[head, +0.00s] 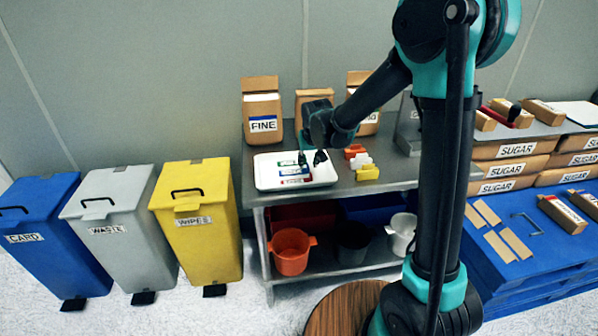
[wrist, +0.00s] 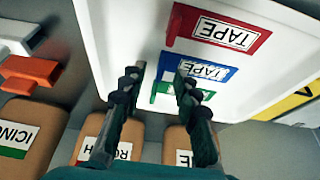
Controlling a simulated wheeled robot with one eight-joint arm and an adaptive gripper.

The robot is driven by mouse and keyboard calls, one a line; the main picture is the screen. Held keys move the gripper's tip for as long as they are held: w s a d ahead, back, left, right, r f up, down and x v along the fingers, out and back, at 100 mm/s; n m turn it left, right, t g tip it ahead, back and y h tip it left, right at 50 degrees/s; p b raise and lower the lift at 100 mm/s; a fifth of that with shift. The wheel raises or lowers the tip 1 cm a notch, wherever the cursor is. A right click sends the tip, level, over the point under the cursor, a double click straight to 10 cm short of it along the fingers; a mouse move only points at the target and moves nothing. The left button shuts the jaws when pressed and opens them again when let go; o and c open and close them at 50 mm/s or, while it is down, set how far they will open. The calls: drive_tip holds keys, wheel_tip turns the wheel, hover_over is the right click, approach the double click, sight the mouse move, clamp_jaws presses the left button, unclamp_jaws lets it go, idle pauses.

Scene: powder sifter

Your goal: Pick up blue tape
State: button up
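The blue tape (wrist: 222,74) is a small blue block with a white TAPE label. It lies in a white tray (head: 266,181) between the red tape (wrist: 180,28) and the green tape (wrist: 160,97). In the head view the blue tape (head: 290,171) is the middle one, partly hidden by my gripper. My gripper (wrist: 158,70) is open, with nothing held between its fingers. In the wrist view its right finger overlaps the blue and green tapes, and its left finger is left of them. In the head view my gripper (head: 311,158) is over the tray; contact cannot be told.
Paper bags, one labelled FINE (head: 263,108), stand behind the tray. Coloured scoop-like pieces (head: 362,163) lie right of it. An orange bucket (head: 290,252) is on the lower shelf. Blue, grey and yellow bins (head: 205,235) stand left. Sugar bags (head: 497,170) are at right.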

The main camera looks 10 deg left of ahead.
drive_tip(key=shift+x, duration=0.8)
clamp_jaws()
drive_tip(key=shift+r, duration=0.1)
